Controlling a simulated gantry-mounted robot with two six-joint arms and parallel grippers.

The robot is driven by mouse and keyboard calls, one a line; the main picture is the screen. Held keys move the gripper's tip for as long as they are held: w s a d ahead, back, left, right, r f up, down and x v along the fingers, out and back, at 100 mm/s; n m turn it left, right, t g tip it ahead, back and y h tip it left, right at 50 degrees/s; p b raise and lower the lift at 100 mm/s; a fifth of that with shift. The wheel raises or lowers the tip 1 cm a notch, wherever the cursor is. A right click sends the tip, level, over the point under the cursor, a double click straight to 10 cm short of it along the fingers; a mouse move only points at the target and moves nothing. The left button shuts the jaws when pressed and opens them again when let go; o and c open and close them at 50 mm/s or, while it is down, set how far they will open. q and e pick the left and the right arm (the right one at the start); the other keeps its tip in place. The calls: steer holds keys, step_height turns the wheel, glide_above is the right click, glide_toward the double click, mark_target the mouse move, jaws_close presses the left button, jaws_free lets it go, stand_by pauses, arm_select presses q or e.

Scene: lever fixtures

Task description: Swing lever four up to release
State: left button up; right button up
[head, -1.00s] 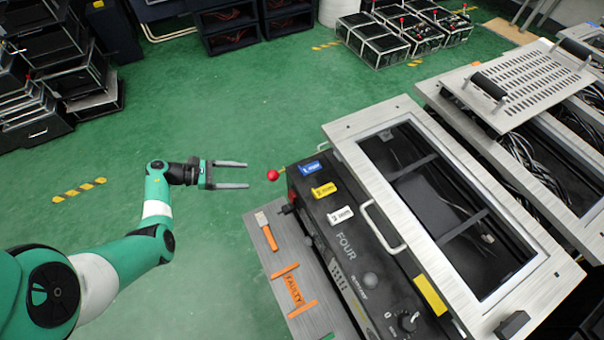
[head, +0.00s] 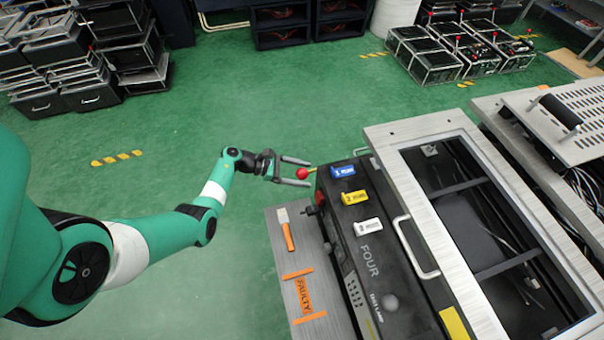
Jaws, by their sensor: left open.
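The fixture marked FOUR (head: 371,262) is a black box on the right. Its lever has a red ball knob (head: 302,173) on a short yellow rod at the box's far left corner. My left gripper (head: 309,173) is open, with its two fingers pointing right. The red knob appears between the fingertips, nearer the lower finger. I cannot tell whether a finger touches it or how the heights compare. My right gripper is not in view.

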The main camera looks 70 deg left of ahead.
arm_select(q)
jaws_close()
stand_by(0.4)
